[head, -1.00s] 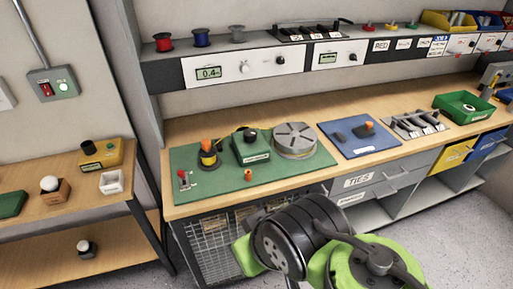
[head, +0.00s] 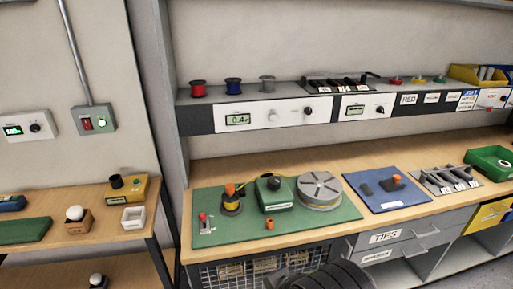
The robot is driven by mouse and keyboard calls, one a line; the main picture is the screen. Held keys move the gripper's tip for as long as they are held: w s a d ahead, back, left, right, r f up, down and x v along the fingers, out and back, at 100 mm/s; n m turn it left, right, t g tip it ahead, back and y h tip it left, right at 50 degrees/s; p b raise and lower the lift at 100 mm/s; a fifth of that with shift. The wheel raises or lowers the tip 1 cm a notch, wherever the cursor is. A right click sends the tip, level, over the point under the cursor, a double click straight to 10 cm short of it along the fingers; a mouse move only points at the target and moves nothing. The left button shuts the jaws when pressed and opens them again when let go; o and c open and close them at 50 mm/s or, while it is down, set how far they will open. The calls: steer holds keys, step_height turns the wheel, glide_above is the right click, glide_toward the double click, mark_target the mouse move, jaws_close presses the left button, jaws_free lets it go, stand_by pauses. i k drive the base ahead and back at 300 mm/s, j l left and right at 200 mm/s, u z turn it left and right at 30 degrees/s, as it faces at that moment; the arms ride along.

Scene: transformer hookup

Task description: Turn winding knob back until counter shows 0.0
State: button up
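The counter (head: 238,120) on the white shelf-front panel reads about 0.4; its digits are small. A dark knob (head: 308,111) sits at the panel's right end, and a pale round button or knob (head: 272,115) sits nearer the counter. The labels beside them are too small to read, so I cannot tell for sure which one is the winding knob. A dark part of my arm shows at the bottom edge, well below the panel. My gripper's fingers are out of view.
Red, blue and grey spools (head: 233,87) stand on the shelf above the panel. A green mat (head: 335,215) below holds a grey-topped round drum (head: 319,188), a green box (head: 270,194) and a yellow spool (head: 231,202). A blue mat (head: 385,205) lies to the right. The space before the panel is clear.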

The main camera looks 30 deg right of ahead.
mark_target(274, 182)
steer(key=i+l+u, duration=0.15)
steer(key=u, duration=0.15)
steer(key=i+l+u, duration=0.25)
steer(key=l, duration=0.2)
steer(key=l+u, duration=0.3)
